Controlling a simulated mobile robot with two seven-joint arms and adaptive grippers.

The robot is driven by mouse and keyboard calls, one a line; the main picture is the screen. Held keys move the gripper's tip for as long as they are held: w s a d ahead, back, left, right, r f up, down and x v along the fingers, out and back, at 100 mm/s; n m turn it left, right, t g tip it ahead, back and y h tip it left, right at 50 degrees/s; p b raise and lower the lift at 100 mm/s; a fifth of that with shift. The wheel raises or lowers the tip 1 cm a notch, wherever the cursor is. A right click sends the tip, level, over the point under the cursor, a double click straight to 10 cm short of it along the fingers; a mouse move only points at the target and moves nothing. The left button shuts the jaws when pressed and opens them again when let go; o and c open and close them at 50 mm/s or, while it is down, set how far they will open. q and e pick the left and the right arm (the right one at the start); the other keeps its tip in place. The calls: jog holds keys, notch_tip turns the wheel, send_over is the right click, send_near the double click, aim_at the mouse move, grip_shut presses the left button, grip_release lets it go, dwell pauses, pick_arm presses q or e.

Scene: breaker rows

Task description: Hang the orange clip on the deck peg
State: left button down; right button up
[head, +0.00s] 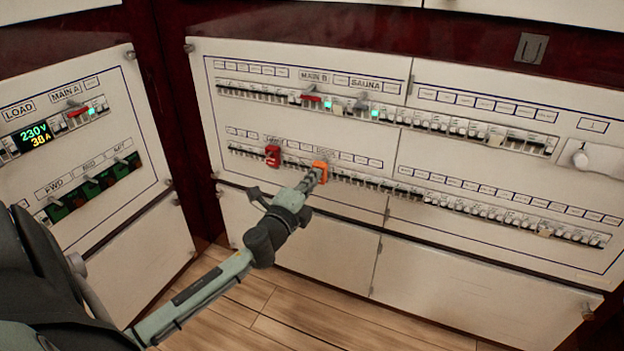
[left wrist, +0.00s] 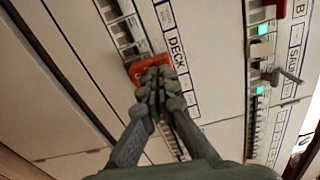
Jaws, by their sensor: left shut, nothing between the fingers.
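The orange clip (head: 320,166) is on the lower breaker row of the middle panel. In the left wrist view the clip (left wrist: 134,66) sits over the breaker row beside the printed DECK label (left wrist: 178,55). My left gripper (head: 311,180) is shut and empty, with its fingertips right at the clip. The fingertips (left wrist: 157,78) cover part of the clip in the left wrist view, and I cannot tell whether they touch it. I cannot make out a deck peg clearly; the gripper may hide it. My right gripper is not in view.
A red clip (head: 272,155) sits left of the orange one on the same row. A white knob (head: 580,158) sticks out at the right. The wooden floor (head: 290,325) is clear.

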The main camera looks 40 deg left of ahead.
pick_arm(q)
jog(key=shift+w+a, duration=0.1)
jog(key=shift+w, duration=0.15)
jog(key=v, duration=1.4)
jog(key=shift+s, duration=0.35)
jog(key=shift+f, duration=0.1)
